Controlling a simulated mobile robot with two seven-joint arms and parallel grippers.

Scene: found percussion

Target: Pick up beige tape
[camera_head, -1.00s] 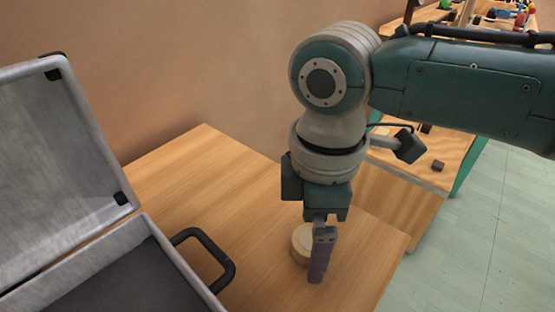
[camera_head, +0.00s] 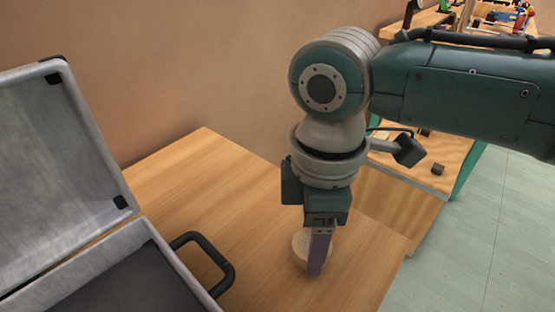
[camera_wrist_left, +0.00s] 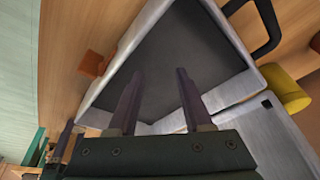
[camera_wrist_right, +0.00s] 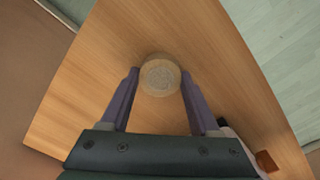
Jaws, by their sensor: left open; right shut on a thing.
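The beige tape (camera_head: 300,250) is a round, pale roll low in the head view, on or just above the wooden table. My right gripper (camera_head: 316,272) points down at it, with a finger covering its right part. In the right wrist view the tape (camera_wrist_right: 160,76) lies between the two fingertips, and the right gripper (camera_wrist_right: 160,80) is shut on it. Whether the tape touches the table is unclear. My left gripper (camera_wrist_left: 158,72) is open and empty in the left wrist view, over the open case; it is not in the head view.
An open grey metal case (camera_head: 170,262) with a black handle (camera_head: 222,262) stands left on the table (camera_head: 205,165). A yellow object (camera_wrist_left: 287,90) and an orange-brown block (camera_wrist_left: 92,65) show in the left wrist view. Another bench (camera_head: 425,165) stands behind at right.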

